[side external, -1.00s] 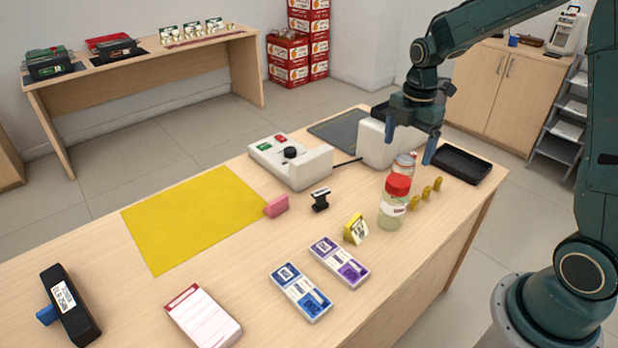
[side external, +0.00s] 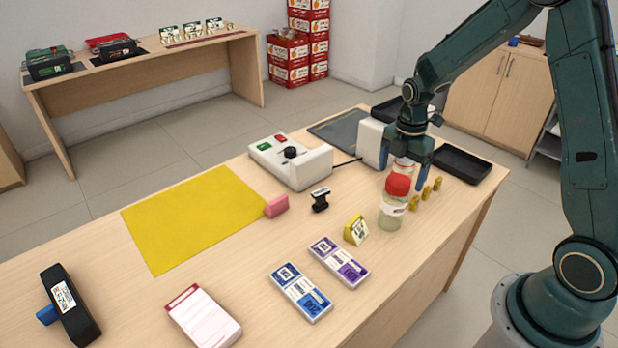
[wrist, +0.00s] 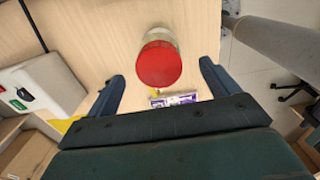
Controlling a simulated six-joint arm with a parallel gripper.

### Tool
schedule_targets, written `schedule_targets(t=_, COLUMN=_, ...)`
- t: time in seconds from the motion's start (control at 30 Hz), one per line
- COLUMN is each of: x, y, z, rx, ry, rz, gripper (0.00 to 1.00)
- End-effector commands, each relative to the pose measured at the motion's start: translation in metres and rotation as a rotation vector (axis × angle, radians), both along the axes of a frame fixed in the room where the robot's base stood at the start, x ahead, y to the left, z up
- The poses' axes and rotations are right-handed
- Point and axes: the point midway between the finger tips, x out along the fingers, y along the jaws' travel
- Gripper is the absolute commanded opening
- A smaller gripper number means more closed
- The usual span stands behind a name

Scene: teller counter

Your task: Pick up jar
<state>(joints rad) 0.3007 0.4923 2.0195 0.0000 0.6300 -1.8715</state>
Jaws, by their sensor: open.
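The jar (side external: 392,213) has a red lid and a clear body with pale green contents and a light label. It stands upright on the counter, right of centre in the side view. I cannot tell whether a finger touches anything.
Yellow pieces (side external: 426,194) stand right of the jar, with a black tray (side external: 463,165) behind them. A yellow sign (side external: 356,230) and a purple pack (side external: 338,262) are in front-left. A white machine (side external: 372,142) stands close behind my gripper. The counter's right edge is near.

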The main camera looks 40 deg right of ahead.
Motion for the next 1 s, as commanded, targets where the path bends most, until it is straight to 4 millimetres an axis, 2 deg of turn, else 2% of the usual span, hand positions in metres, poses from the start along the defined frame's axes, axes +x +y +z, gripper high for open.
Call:
schedule_targets(t=0.13, x=-0.001, y=0.0, z=-0.013, rx=0.0, ry=0.001, rz=0.0, gripper=0.87)
schedule_targets(t=0.57, x=0.0, y=0.0, z=-0.023, rx=0.001, ry=0.002, rz=0.0, gripper=0.87)
schedule_targets(t=1.0, x=0.001, y=0.001, z=-0.064, rx=0.0, ry=0.001, rz=0.0, gripper=0.87)
